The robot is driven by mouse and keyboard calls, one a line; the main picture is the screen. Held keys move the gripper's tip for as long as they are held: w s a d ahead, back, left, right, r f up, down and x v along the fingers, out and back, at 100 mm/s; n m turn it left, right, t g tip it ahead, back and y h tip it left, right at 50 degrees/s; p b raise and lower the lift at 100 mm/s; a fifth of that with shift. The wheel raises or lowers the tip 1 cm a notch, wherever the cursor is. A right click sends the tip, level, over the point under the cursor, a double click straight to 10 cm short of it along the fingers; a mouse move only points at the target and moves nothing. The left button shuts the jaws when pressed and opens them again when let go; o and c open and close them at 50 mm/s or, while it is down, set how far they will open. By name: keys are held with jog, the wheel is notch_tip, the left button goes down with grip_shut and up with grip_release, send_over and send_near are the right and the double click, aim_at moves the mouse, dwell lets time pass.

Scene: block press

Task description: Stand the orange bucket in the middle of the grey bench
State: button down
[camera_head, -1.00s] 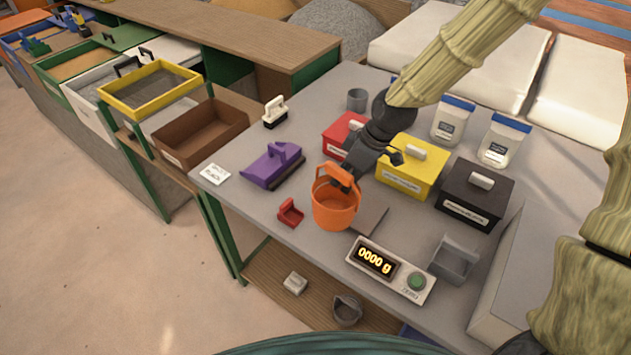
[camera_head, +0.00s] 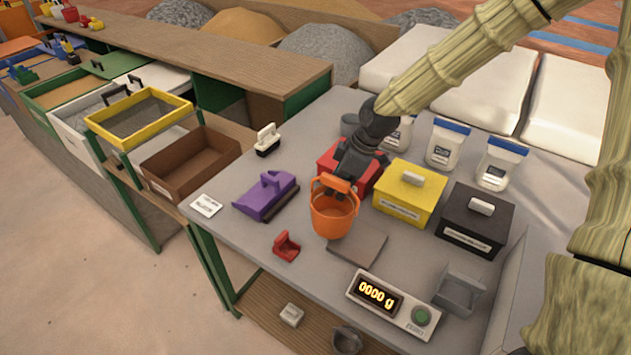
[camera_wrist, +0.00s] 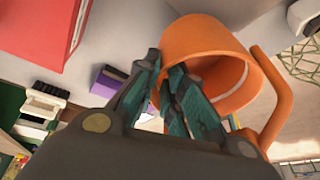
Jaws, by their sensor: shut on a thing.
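The orange bucket (camera_head: 334,222) is upright over the grey bench (camera_head: 270,232), left of the yellow box and in front of the red box. My gripper (camera_head: 338,192) is at its top and shut on it. In the wrist view the bucket (camera_wrist: 215,62) fills the upper middle. My fingers (camera_wrist: 165,85) appear to pinch its near rim, with the handle loop standing apart on the right. I cannot tell whether the bucket's base touches the bench.
A grey plate (camera_head: 358,246) and a scale display (camera_head: 390,304) reading 0000 g lie in front. A purple brush-like tool (camera_head: 266,194) and small red scoop (camera_head: 287,246) are left. Red (camera_head: 330,165), yellow (camera_head: 409,196) and black (camera_head: 474,222) boxes stand behind and right.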

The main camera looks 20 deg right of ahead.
jog(key=shift+w+a+f+p, duration=0.5)
jog(key=shift+w+f, duration=0.2)
jog(key=shift+w, duration=0.6)
jog(key=shift+w+a+f+p, duration=0.5)
jog(key=shift+w+f, duration=0.25)
jog(key=shift+w, duration=0.5)
jog(key=shift+w+a+f+p, duration=0.4)
jog(key=shift+w+a+f, duration=0.25)
jog(key=shift+w, duration=0.65)
jog(key=shift+f, duration=0.1)
jog(key=c, duration=1.5)
grip_release()
jog(key=shift+f, duration=0.1)
jog(key=shift+r, duration=0.2)
jog(key=shift+b+v, duration=1.3)
jog(key=shift+v, duration=4.7)
